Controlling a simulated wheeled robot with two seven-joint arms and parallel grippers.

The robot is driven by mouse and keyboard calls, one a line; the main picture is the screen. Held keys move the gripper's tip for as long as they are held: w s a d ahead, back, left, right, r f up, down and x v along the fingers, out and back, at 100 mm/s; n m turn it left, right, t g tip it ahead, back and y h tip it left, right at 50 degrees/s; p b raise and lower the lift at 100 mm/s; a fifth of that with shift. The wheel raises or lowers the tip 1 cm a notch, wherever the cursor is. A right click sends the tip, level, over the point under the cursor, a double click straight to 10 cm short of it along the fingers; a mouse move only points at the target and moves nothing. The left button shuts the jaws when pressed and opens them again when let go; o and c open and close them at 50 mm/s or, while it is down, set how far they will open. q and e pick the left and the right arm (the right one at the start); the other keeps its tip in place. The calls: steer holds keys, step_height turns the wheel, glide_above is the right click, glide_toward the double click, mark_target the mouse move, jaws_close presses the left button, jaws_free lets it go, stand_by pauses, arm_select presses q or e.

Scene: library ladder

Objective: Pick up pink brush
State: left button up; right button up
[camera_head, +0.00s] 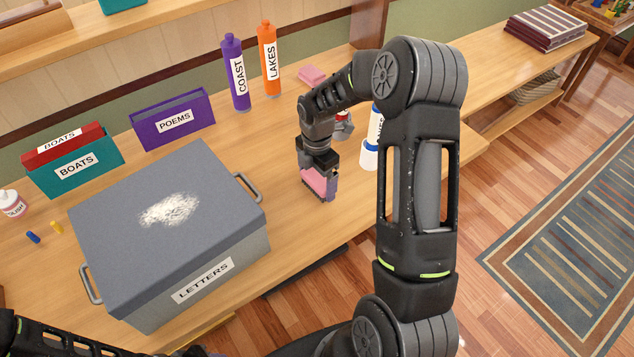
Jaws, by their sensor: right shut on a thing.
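The pink brush (316,183) is between the fingers of my right gripper (320,182), with a purple part showing beside it. The gripper points down and is shut on the brush, over the wooden table right of the grey LETTERS box. I cannot tell whether the brush touches the table. The fingers hide part of it. Only links of my left arm show at the bottom left; its gripper is out of view.
The grey LETTERS box (110,225) has white powder (169,209) on its lid. Behind stand the POEMS holder (173,119), BOATS holder (75,166), COAST bottle (235,72) and LAKES bottle (268,58). Another pink block (312,75) lies farther back. A white-and-blue item (369,156) is partly hidden by my arm.

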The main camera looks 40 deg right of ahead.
mark_target(317, 178)
steer(key=shift+c, duration=0.2)
step_height(317, 178, up, 10)
steer(key=shift+r+b, duration=0.1)
steer(key=shift+b, duration=0.65)
steer(key=o, duration=0.8)
steer(key=shift+c, duration=0.2)
steer(key=c, duration=0.6)
steer(key=shift+o, duration=0.2)
steer(key=w+a+r+m, duration=0.3)
steer(key=a+r+m, duration=0.2)
steer(key=a+m, duration=0.3)
steer(key=w+a+r+m, duration=0.3)
steer(key=a+r+m, duration=0.3)
steer(key=a+m, duration=0.3)
steer(key=shift+m, duration=0.8)
